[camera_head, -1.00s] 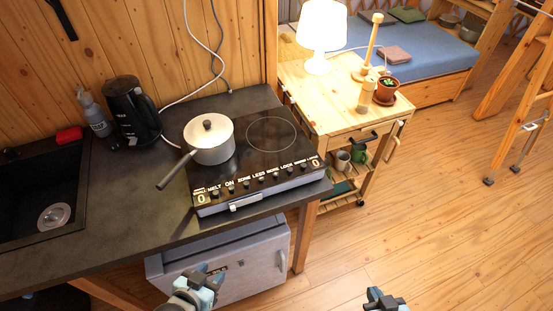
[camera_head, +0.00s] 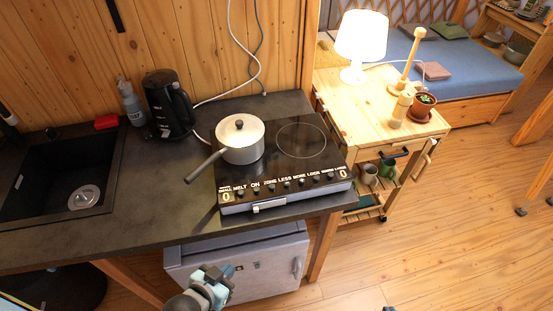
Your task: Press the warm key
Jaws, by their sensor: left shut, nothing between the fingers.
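The black cooktop (camera_head: 285,165) sits on the dark counter, with a front row of small dark keys under white labels. Labels such as MELT, ON, ZONE, LESS, MORE and LOCK can be made out. The small label near the row's right end (camera_head: 328,171) looks like WARM but is blurred. My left gripper (camera_head: 222,273) is shut and empty, low in front of the counter, below and left of the key row, apart from the cooktop. Only a dark tip of my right gripper (camera_head: 388,308) shows at the bottom edge.
A lidded pot (camera_head: 242,140) stands on the cooktop's left, its handle pointing front-left over the edge. A kettle (camera_head: 168,105) and a sink (camera_head: 62,180) lie left. A wooden cart (camera_head: 375,105) with a lamp (camera_head: 361,40) stands right. A grey cabinet (camera_head: 255,262) is below.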

